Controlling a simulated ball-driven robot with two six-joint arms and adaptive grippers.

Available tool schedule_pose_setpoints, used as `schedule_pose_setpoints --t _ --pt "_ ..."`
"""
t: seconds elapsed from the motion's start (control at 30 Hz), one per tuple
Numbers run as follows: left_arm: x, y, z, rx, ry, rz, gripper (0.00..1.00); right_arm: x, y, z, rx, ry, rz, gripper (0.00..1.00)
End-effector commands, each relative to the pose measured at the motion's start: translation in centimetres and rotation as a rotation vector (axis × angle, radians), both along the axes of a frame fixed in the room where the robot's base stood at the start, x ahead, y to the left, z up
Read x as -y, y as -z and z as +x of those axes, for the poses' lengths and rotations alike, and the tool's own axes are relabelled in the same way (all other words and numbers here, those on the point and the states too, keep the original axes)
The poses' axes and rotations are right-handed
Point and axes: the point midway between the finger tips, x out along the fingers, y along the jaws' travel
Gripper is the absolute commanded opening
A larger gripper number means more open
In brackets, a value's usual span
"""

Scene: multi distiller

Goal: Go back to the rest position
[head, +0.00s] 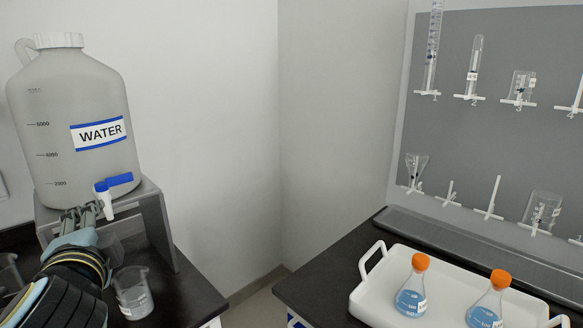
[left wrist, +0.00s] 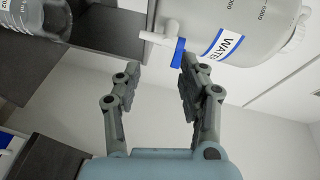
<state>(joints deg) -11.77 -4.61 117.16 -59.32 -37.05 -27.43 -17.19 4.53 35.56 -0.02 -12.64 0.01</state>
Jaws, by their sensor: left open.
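My left gripper (head: 82,217) is in front of the grey stand at the left of the head view. In the left wrist view my left gripper (left wrist: 160,82) is open, with nothing between its fingers. A large water carboy (head: 75,110) with a blue and white WATER label stands on the grey metal stand (head: 157,225). Its white spigot with a blue handle (head: 119,180) is just right of the fingers; the spigot also shows beyond the fingers in the left wrist view (left wrist: 160,38). My right gripper is not in view.
A glass beaker (head: 132,292) stands on the black left bench beside my left arm. On the right bench a white tray (head: 366,298) holds two flasks with orange caps and blue liquid (head: 411,298). A grey pegboard (head: 470,140) with glassware hangs behind. A floor gap separates the benches.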

Motion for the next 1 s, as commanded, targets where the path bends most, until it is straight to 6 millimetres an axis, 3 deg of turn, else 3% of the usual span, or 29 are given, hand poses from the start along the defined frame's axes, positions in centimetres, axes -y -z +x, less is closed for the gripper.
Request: schedule_pose_setpoints --t 0.13,0.3,0.5,0.67,1.0 --pt "-1.6 5.0 -6.6 -0.090 -0.149 -0.416 0.41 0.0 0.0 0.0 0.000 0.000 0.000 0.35" --pt "0.2 9.1 -13.0 -0.238 -0.277 -0.779 0.41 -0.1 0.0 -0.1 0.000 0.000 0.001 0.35" --pt "3.6 11.2 -19.2 -0.420 -0.378 -1.034 0.41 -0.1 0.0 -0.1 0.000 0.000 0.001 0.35" --pt "6.2 11.5 -23.7 -0.568 -0.440 -1.167 0.41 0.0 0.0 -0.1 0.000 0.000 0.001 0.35" --pt "5.5 23.7 -22.4 -0.605 -0.482 -1.174 0.41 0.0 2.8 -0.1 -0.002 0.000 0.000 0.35"
